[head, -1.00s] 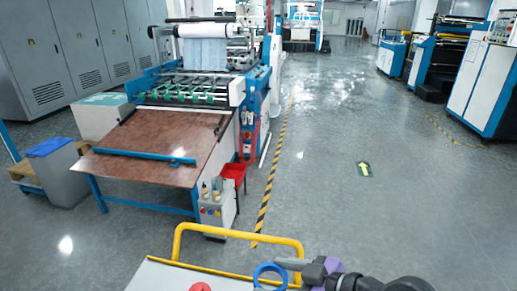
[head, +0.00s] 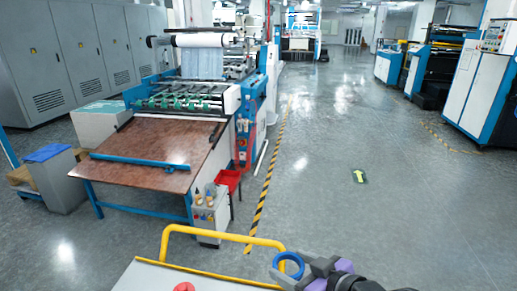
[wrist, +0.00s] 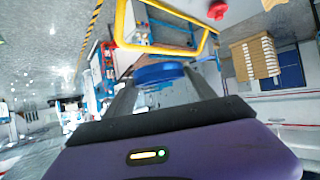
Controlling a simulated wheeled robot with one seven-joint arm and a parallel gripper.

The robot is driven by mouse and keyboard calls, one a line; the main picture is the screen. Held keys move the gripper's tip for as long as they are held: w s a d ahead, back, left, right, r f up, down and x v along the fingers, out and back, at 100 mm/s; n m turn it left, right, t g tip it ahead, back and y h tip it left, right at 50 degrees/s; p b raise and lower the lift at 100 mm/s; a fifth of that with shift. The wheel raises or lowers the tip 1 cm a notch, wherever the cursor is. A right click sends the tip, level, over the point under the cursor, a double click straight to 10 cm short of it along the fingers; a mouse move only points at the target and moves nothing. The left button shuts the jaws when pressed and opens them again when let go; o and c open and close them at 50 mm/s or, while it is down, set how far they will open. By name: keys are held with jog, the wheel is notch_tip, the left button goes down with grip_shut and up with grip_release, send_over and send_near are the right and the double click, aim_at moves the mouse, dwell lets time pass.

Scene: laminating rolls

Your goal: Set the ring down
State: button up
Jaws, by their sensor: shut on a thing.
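The blue ring (head: 288,265) is at the bottom of the head view, at the tips of my gripper (head: 281,272). In the wrist view the ring (wrist: 160,73) sits between the two grey fingers, which are shut on it. It is seen nearly edge-on there. It appears held up, near the right end of a yellow rail. I cannot tell how high it is above what lies below.
The yellow rail (head: 222,238) borders a pale flat top (head: 150,276) with a red item (head: 184,287), partly cut off. Beyond stands a laminating machine with a brown table (head: 150,165).

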jog(key=s+d+f+m+t+h, duration=0.2)
jog(key=d+f+m+h, duration=0.4)
jog(key=d+f, duration=0.45)
jog(key=s+d+f+m+h, duration=0.1)
jog(key=s+f, duration=0.8)
jog(key=f, duration=0.1)
jog(key=shift+s+d+f, duration=0.3)
jog(key=shift+d+f, duration=0.05)
